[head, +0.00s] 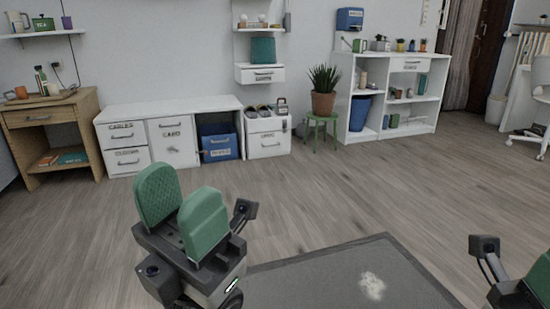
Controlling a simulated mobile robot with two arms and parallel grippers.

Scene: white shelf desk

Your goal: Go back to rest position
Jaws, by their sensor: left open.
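My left gripper (179,211) is in the lower left of the head view, with two green pads standing apart. It is open, nothing shows between the pads, and it is well in front of the furniture. My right gripper (525,289) is only partly in view at the lower right corner. One green pad shows there, cut off by the picture edge, so its opening is hidden. The white shelf desk (437,64) stands against the far wall at the right, away from both grippers.
A wooden desk (86,108) and white cabinets (170,108) line the back wall. A potted plant (323,104) stands on a green stool (322,117). A grey flat surface (310,285) with a pale patch lies low in front. The wooden floor (290,200) between is clear.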

